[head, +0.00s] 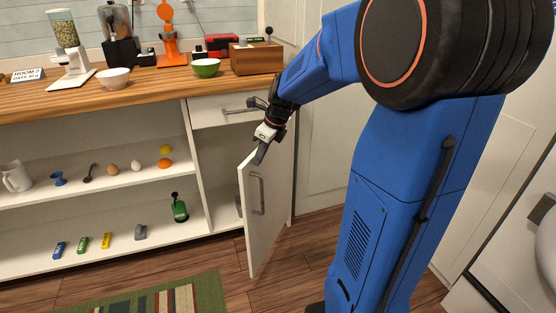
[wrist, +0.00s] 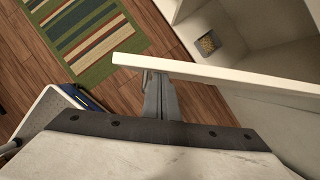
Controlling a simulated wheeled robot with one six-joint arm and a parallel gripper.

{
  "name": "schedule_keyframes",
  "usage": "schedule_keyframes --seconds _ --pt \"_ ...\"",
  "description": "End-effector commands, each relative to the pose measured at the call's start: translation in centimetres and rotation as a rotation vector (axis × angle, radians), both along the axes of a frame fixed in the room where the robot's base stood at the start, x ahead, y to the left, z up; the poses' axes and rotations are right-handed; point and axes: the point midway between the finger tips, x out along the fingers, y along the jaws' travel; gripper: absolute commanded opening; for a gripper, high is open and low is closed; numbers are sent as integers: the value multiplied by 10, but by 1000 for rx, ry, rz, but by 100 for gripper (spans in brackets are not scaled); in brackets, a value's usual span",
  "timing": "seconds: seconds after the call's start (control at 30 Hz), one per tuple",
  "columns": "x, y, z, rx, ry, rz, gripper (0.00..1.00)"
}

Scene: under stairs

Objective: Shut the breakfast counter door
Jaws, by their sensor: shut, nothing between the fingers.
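The breakfast counter door (head: 262,225) is a white panel with a grey bar handle (head: 257,194). It stands swung out from the counter's right end, with the cupboard's inside showing behind it. My gripper (head: 262,153) is shut and empty at the door's upper edge, near its free corner. In the wrist view the door (wrist: 230,77) crosses as a pale slab, and my closed fingers (wrist: 156,82) reach up to it from the outer side. I cannot tell whether they touch it.
A drawer (head: 225,110) sits above the cupboard opening. Open shelves (head: 90,200) at the left hold several small items, including a green bottle (head: 179,208). A striped rug (head: 165,300) lies on the wooden floor.

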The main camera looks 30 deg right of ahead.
Motion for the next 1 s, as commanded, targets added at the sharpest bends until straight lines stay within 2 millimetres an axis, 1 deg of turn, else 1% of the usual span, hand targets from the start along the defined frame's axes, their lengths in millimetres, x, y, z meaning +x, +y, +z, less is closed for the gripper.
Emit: schedule_keyframes --seconds 0.03,0.27,0.37,0.5,0.7,0.8,1.0 --pt "9 8 -1 -1 1 -22 0" --pt "54 35 -1 0 2 -37 0" --pt "77 45 -1 -1 2 -36 0" --pt "114 58 -1 0 2 -38 0" --pt "163 67 -1 -1 2 -39 0" --pt "183 69 -1 0 1 -41 0" --pt "212 70 -1 0 2 -40 0"
